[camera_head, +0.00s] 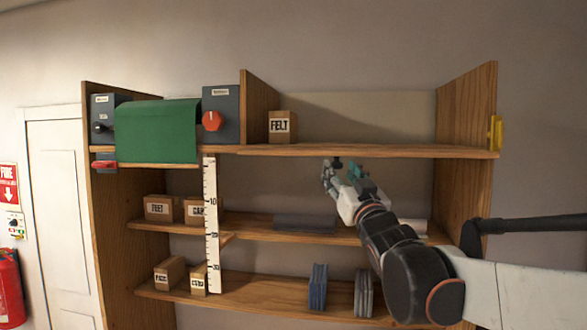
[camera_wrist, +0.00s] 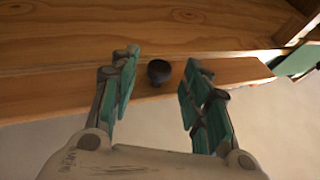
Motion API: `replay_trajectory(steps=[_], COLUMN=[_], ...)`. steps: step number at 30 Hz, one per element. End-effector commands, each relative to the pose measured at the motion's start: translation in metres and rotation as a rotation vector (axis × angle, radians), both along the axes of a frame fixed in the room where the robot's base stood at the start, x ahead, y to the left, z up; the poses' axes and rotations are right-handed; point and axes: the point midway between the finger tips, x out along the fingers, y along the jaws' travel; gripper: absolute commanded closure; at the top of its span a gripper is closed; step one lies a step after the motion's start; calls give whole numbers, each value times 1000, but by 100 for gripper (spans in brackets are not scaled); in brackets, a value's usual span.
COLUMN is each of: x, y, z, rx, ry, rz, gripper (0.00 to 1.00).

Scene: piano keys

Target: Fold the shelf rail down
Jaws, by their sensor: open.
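A wooden strip, which looks like the shelf rail (camera_wrist: 55,104), runs along the front of a wooden shelf in the wrist view. A dark round knob (camera_wrist: 159,72) is on it. My gripper (camera_wrist: 160,60) is open, with one teal-padded finger on each side of the knob and a visible gap to both. The knob is small there, and I cannot clearly separate the rail from the shelf edge.
A FELT box (camera_head: 283,127) stands on the top shelf. Left of it are a grey box with a red knob (camera_head: 211,121) and a green cloth (camera_head: 160,130). A white ruler (camera_head: 211,225) hangs in front. Lower shelves hold small boxes and dark slabs (camera_head: 318,287).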

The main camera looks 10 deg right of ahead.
Motion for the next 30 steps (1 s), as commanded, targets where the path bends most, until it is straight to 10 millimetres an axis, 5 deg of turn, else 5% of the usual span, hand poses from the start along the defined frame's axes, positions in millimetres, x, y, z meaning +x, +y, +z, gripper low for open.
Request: replay_trajectory(steps=[14,20,30], x=[12,12,8], y=[1,1,3], z=[5,5,16], rx=[1,1,27], ry=[0,0,84], rz=[-1,-1,2], gripper=[57,99,99])
